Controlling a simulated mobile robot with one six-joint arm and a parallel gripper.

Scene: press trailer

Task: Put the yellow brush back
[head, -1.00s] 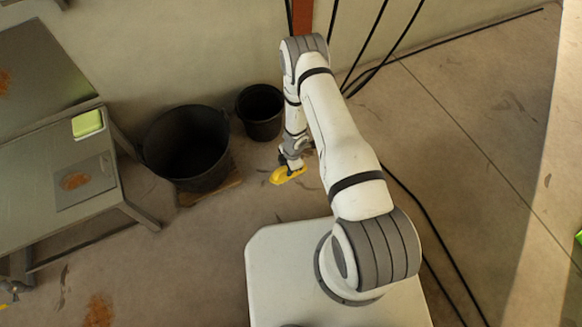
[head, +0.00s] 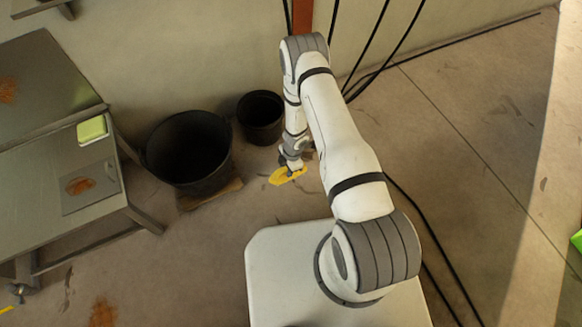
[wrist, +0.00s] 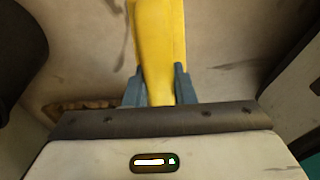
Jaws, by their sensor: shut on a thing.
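The yellow brush (head: 282,176) is in my gripper (head: 292,168), held out in front of my base and to the right of the big black bucket. In the wrist view the brush (wrist: 157,50) runs up from between the two blue-grey fingers of my gripper (wrist: 158,85), which are shut on it. Its upper end is cut off by the frame edge there, and its bristles cannot be made out.
A large black bucket (head: 152,158) stands on a wooden board (head: 210,195), with a smaller black bucket (head: 261,138) beside it. A grey metal table (head: 40,185) at the left bears a green-topped block (head: 92,130) and a rusty plate (head: 100,182). Black cables (head: 425,235) lie at the right.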

